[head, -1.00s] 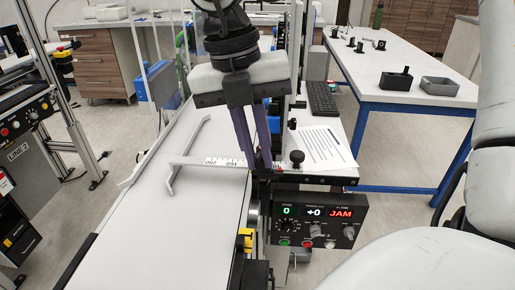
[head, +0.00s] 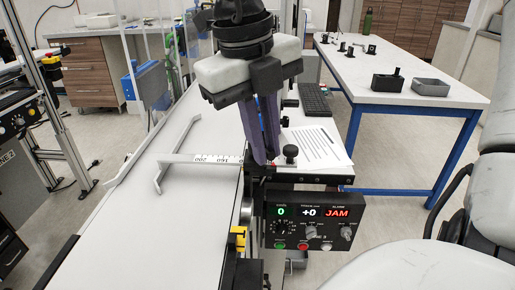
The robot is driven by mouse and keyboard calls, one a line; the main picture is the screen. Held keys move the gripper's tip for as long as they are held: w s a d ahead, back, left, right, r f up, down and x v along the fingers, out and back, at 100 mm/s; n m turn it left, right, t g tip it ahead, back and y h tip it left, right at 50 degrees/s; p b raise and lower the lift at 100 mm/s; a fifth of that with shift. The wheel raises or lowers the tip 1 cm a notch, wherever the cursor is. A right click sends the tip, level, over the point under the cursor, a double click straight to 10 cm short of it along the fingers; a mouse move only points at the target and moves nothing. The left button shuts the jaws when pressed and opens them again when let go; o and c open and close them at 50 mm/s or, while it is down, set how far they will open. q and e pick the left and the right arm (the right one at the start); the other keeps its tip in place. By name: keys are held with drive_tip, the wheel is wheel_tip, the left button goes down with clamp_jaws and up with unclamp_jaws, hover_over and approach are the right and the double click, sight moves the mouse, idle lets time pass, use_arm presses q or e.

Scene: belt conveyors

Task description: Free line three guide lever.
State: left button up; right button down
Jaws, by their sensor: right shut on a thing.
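A white guide rail (head: 162,150) stands over the belt conveyor (head: 150,225), on a cross arm with a printed scale (head: 222,159). The cross arm runs to a dark bracket (head: 312,178) at the belt's right edge, where a black knob (head: 290,152) stands. My right gripper (head: 265,160) comes down from above with its purple-grey fingers at this bracket, left of the knob. It is shut on the guide lever, which the fingers mostly hide. The control panel (head: 313,220) below shows 0, +0 and a red JAM. My left gripper is not in view.
A blue-legged white table (head: 400,75) with dark bins (head: 391,82) stands at the back right. A printed sheet (head: 318,146) and a keyboard (head: 314,99) lie right of the gripper. Another line's frame (head: 65,120) is at the left. The visible belt is clear.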

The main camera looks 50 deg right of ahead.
drive_tip(key=shift+s+d+n+t+b, duration=0.1)
drive_tip(key=shift+d+n+t+b, duration=0.2)
drive_tip(key=shift+n, duration=0.7)
drive_tip(key=shift+s+d+n+t, duration=0.1)
drive_tip(key=shift+d+n, duration=0.35)
drive_tip(key=shift+n, duration=0.55)
drive_tip(key=shift+d+n+t+b, duration=0.2)
drive_tip(key=shift+d+n, duration=0.15)
drive_tip(key=shift+n, duration=0.65)
drive_tip(key=c, duration=1.8)
unclamp_jaws()
wheel_tip(320, 180, up, 10)
drive_tip(key=a+p, duration=0.1)
drive_tip(key=shift+s+a, duration=0.25)
drive_tip(key=shift+a, duration=0.15)
